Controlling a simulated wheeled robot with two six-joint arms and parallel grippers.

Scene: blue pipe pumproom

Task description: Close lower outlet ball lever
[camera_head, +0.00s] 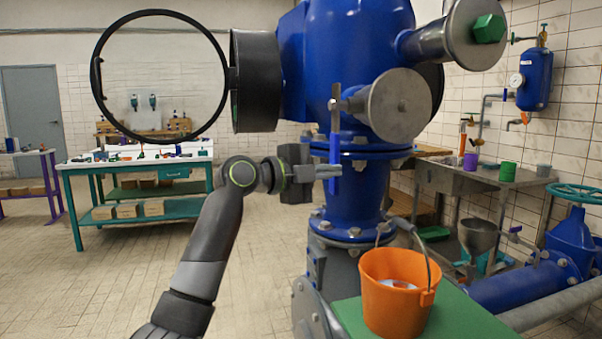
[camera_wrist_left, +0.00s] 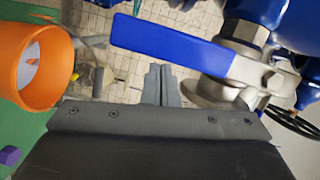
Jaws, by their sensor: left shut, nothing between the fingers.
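The blue ball lever (camera_head: 335,146) hangs upright on the left side of the blue pump, below a metal pivot. In the left wrist view the blue lever (camera_wrist_left: 170,42) runs from the upper left to the metal valve body (camera_wrist_left: 240,62). My left gripper (camera_head: 330,172) is shut and empty, its fingertips crossing the lower part of the lever in the head view. In the left wrist view the shut fingertips (camera_wrist_left: 160,82) lie just beside the lever, with a gap in the picture. I cannot tell whether they touch. My right gripper is out of view.
An orange bucket (camera_head: 398,290) stands on a green surface (camera_head: 455,322) at the pump's lower right. A large black ring (camera_head: 97,75) is at the upper left of the pump. A workbench (camera_head: 75,205) stands far left. The tiled floor at left is clear.

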